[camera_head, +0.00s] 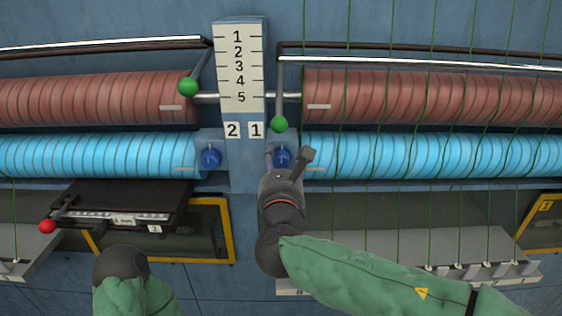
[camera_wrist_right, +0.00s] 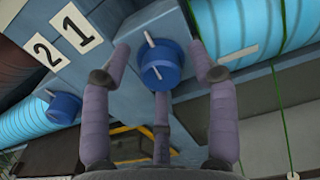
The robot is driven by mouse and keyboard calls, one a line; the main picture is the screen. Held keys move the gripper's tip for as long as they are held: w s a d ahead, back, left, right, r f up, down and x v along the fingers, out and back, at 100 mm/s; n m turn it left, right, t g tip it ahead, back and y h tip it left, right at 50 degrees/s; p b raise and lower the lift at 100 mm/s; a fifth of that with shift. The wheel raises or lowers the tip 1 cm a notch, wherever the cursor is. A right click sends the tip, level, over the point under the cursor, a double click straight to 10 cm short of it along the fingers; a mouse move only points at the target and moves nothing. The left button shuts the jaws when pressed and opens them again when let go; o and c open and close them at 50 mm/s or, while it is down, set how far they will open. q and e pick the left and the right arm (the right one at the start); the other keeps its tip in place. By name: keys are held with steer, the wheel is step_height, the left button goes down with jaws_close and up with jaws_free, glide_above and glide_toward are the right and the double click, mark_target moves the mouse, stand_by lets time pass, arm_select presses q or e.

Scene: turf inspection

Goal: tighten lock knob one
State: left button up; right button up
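Lock knob one (camera_head: 283,158) is a blue knob on a block under the label 1, to the right of the central post. In the right wrist view the knob (camera_wrist_right: 160,66) shows a pale crossbar on its face. My right gripper (camera_head: 285,168) is at this knob and partly covers it in the head view. In the right wrist view my right gripper (camera_wrist_right: 160,50) is open, with one finger on each side of the knob and a gap to both. A third finger is below it. My left gripper is not seen; only my left arm shows.
A second blue knob (camera_head: 210,158) sits under the label 2. Red rollers (camera_head: 95,98) and bright blue rollers (camera_head: 95,155) run to both sides. A green ball handle (camera_head: 279,124) hangs just above knob one. Green strands cross the right side.

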steer(key=c, duration=1)
steer(key=shift+r, duration=0.1)
steer(key=shift+n, duration=0.5)
steer(key=o, duration=1.2)
steer(key=shift+c, duration=0.2)
